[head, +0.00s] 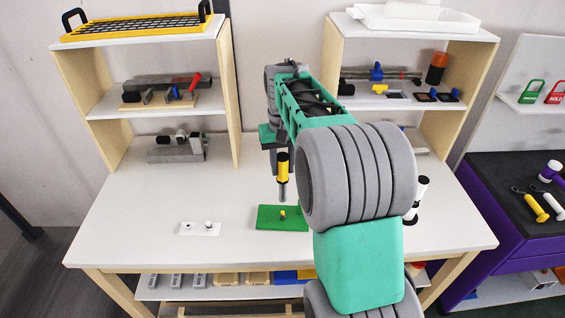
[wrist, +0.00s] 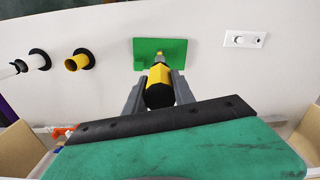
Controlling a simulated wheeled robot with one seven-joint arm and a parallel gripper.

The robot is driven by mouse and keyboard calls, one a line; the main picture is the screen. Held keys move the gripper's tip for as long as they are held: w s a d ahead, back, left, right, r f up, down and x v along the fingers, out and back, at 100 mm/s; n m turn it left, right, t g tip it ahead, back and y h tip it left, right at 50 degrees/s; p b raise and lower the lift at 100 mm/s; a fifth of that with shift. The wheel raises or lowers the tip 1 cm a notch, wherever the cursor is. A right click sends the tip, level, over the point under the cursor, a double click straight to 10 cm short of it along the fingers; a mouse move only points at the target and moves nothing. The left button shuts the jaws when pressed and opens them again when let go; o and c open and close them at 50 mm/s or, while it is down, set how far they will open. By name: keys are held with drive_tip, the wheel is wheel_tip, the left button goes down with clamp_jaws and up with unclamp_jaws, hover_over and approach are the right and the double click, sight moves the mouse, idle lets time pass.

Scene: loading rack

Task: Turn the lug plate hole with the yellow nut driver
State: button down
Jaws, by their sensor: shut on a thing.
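The yellow nut driver (head: 283,168), with a black end and a grey shaft, hangs upright in my gripper (head: 280,154). In the wrist view the fingers of my gripper (wrist: 159,88) are shut on the yellow handle (wrist: 159,77). A green plate (head: 268,218) lies flat on the white table, with a small yellow-brown piece (head: 282,215) standing on it. The driver's tip is above this piece, apart from it in the head view. The green plate also shows in the wrist view (wrist: 176,50). I cannot tell which part is the lug plate hole.
A white plate (head: 200,229) with two small fittings lies left of the green plate. A white-and-black tool (head: 421,188) stands at the right, partly behind my arm. A yellow ring holder (wrist: 79,62) shows in the wrist view. The left table front is clear.

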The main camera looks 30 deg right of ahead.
sight(283, 180)
drive_tip(key=shift+n, duration=1)
drive_tip(key=shift+f+n, duration=0.3)
drive_tip(key=shift+n, duration=0.3)
drive_tip(key=shift+f+b, duration=1.65)
drive_tip(key=shift+f, duration=0.9)
